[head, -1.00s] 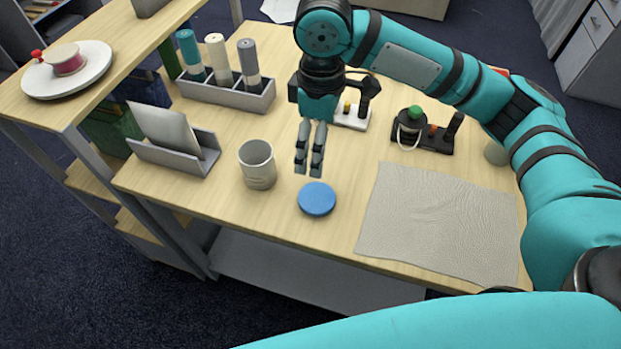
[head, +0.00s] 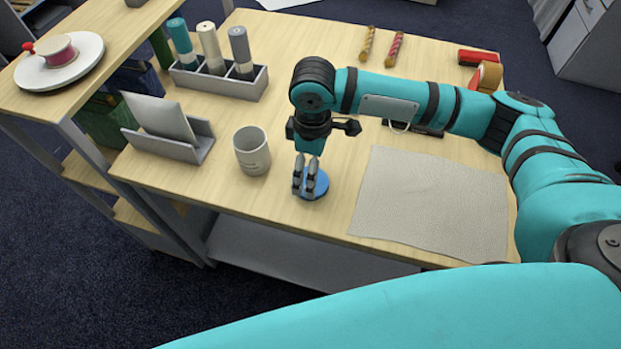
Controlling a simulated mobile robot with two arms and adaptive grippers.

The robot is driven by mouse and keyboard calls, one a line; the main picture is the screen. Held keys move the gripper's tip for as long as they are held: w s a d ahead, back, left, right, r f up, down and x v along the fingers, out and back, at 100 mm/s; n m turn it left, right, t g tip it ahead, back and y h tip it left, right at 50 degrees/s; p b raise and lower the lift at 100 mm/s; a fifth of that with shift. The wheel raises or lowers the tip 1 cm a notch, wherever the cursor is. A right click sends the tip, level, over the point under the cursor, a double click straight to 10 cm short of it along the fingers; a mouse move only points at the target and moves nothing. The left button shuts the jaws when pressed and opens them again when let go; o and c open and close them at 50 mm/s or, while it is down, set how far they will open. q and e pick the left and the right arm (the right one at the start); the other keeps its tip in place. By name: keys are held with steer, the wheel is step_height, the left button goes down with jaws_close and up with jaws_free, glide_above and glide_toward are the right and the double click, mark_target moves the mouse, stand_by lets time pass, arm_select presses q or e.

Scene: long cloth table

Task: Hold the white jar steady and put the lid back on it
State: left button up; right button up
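The white jar (head: 251,153) stands upright and uncovered on the table, with faint markings on its side. The round blue lid (head: 319,189) lies flat on the table to the right of the jar. My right gripper (head: 305,188) points down at the lid, its fingertips over the lid's left part and partly covering it. The fingers look a small gap apart; whether they grip anything on the lid is not clear. My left gripper is not in view, and nothing holds the jar.
A grey holder with letters (head: 170,145) and a rack of rolls (head: 218,82) stand behind and left of the jar. A beige cloth (head: 430,205) lies to the right of the lid. A tape roll (head: 487,77) and two twisted sticks (head: 381,45) lie farther back. The table's front edge is near the lid.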

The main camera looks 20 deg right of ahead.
steer(key=shift+f, duration=0.2)
steer(key=shift+f, duration=0.1)
step_height(320, 180, down, 5)
steer(key=shift+w+d+f+p, duration=0.1)
steer(key=shift+p, duration=0.45)
steer(key=c, duration=0.8)
